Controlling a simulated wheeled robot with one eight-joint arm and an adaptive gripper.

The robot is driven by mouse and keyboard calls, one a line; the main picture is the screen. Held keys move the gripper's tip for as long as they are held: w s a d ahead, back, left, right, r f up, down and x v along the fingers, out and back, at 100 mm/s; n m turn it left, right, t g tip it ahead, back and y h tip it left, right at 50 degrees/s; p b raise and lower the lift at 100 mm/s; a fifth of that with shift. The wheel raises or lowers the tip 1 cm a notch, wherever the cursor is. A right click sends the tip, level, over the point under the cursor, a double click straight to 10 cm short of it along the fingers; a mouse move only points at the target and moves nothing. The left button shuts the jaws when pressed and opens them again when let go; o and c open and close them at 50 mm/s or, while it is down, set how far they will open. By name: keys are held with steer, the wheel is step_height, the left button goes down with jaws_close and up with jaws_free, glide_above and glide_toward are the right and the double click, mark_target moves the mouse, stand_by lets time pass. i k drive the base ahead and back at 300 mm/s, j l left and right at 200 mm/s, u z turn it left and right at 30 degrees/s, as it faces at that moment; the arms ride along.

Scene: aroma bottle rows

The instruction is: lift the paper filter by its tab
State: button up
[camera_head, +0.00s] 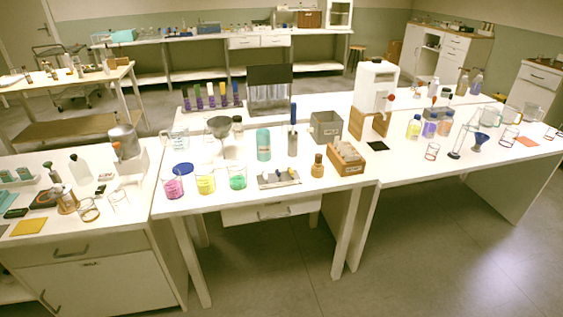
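I cannot pick out a paper filter or its tab with certainty at this size. A grey funnel (218,125) stands on the middle white table (215,200); I cannot tell whether paper lies in it. A wooden box (347,168) at the table's right front holds pale upright pieces that are too small to identify. My gripper is not in view.
Beakers with pink (173,188), yellow (205,184) and green (237,182) liquid line the front left. A teal bottle (263,144), brown bottle (317,166) and grey box (326,127) stand nearby. The floor (420,270) in front is clear.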

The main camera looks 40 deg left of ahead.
mark_target(347, 157)
steer(key=u, duration=1.05)
steer(key=i+l+u, duration=0.15)
steer(key=u, duration=0.25)
steer(key=i+l+u, duration=0.25)
steer(key=u, duration=0.15)
steer(key=i+l, duration=0.5)
steer(key=l, duration=0.25)
steer(key=i+l+u, duration=0.1)
steer(key=i+l, duration=0.35)
steer(key=l, duration=0.3)
steer(key=i+l+u, duration=0.2)
steer(key=j, duration=0.1)
